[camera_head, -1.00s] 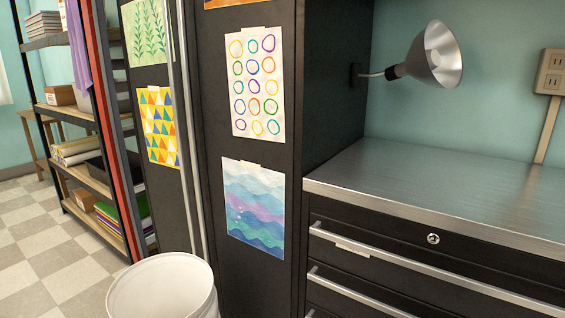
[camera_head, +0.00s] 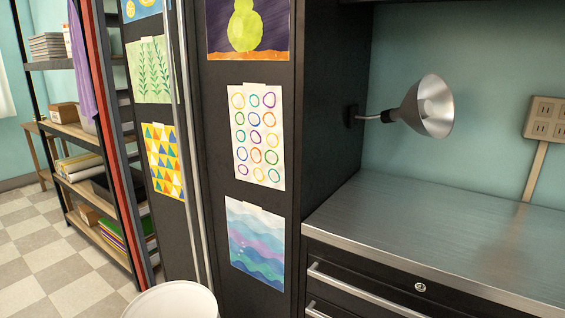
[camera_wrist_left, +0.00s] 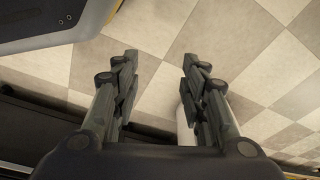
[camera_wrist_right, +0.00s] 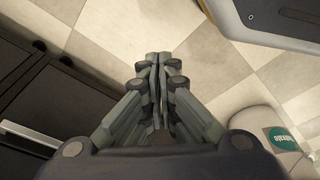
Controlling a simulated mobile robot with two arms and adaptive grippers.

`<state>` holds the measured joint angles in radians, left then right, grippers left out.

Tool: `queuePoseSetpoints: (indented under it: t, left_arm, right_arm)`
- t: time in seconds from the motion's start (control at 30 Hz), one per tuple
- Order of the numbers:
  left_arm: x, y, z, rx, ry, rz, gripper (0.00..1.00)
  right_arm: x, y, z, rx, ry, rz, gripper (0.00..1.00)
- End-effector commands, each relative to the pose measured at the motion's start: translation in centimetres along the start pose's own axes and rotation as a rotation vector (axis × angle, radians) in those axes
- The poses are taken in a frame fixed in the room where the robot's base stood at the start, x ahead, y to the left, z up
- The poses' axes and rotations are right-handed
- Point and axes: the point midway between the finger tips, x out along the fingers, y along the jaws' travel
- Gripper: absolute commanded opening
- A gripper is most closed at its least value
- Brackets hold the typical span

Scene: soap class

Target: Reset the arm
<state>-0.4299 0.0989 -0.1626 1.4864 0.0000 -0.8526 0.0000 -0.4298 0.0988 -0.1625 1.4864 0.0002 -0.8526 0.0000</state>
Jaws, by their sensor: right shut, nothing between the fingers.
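My left gripper (camera_wrist_left: 160,62) shows in the left wrist view. Its fingers are apart with only floor tiles between them. My right gripper (camera_wrist_right: 159,58) shows in the right wrist view. Its fingers are together and hold nothing. Both grippers point down toward the tiled floor. Neither arm shows in the head view.
A metal-topped cabinet (camera_head: 400,230) with drawers stands at right, under a wall lamp (camera_head: 428,107). Tall dark lockers with paintings (camera_head: 257,137) fill the middle. A white bin (camera_head: 172,302) stands in front of them. A shelf rack (camera_head: 75,132) is at left, beside open floor.

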Motion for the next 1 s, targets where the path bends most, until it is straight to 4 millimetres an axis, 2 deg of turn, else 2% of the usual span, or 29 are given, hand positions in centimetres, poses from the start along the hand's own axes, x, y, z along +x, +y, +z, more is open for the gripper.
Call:
queuePoseSetpoints:
  t: [0.03,0.27,0.5,0.7,1.0]
  left_arm:
    - [-0.3,0.1,1.2,0.002,-0.017,0.001,0.4]
    - [1.1,0.3,7.8,0.012,-0.059,0.006,0.4]
    - [0.5,0.3,14.3,0.021,-0.093,0.008,0.4]
    - [0.2,0.3,16.7,0.025,-0.101,0.009,0.4]
    - [0.2,0.3,16.8,0.025,-0.102,0.009,0.4]
  right_arm:
    - [-0.3,-0.1,1.3,-0.002,-0.018,-0.001,0.0]
    - [1.1,-0.3,7.8,-0.012,-0.059,-0.006,0.0]
    - [0.5,-0.3,14.3,-0.021,-0.093,-0.008,0.0]
    - [0.2,-0.3,16.7,-0.025,-0.102,-0.009,0.0]
    - [0.2,-0.3,16.8,-0.025,-0.102,-0.009,0.0]
